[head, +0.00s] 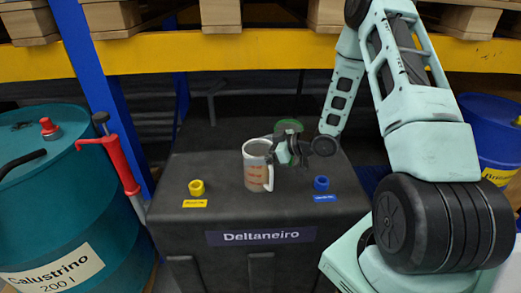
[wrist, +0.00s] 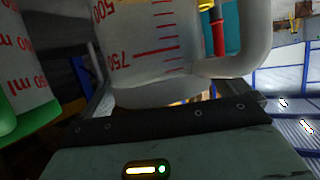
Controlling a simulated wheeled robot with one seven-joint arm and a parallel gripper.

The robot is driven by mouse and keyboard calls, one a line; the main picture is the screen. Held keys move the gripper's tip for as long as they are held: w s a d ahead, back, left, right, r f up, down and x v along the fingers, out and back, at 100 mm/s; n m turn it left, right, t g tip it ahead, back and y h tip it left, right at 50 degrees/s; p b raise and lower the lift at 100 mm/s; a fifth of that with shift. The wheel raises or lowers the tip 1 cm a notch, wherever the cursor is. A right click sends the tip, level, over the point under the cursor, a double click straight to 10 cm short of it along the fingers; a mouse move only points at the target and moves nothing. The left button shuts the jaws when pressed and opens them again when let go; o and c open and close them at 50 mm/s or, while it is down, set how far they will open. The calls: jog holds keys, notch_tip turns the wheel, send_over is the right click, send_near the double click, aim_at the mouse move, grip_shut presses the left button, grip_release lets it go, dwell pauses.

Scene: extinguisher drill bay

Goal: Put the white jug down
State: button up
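The white jug (head: 256,168) is upright over the black box top, with red markings on its side and its handle toward the front right. I cannot tell whether its base touches the box. My gripper (head: 284,150) reaches it from the right, near its upper part, and appears shut on it. The fingers' contact is partly hidden.
A teal drum (head: 40,200) and red pump (head: 122,165) are left.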

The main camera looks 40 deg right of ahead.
jog(key=b+v, duration=0.2)
jog(key=v, duration=1)
jog(key=w+a+r+g+h, duration=0.2)
jog(key=w+a+h, duration=0.1)
jog(key=w+a, duration=0.35)
jog(key=s+a+r+g+h, duration=0.1)
jog(key=s+a, duration=0.1)
jog(key=a, duration=0.4)
jog(key=s+a+r+g+h, duration=0.2)
jog(key=a, duration=0.5)
jog(key=s+a+r+g, duration=0.1)
jog(key=s+a+g, duration=0.1)
jog(key=s+a, duration=0.2)
jog(key=s+a+r+g, duration=0.1)
jog(key=s+a, duration=0.3)
jog(key=s, duration=0.7)
jog(key=s+a+r+n+g+h, duration=0.1)
jog(key=s+a+g, duration=0.2)
jog(key=s+a, duration=0.2)
jog(key=s, duration=0.3)
jog(key=shift+s+r, duration=0.2)
jog(key=shift+r, duration=0.05)
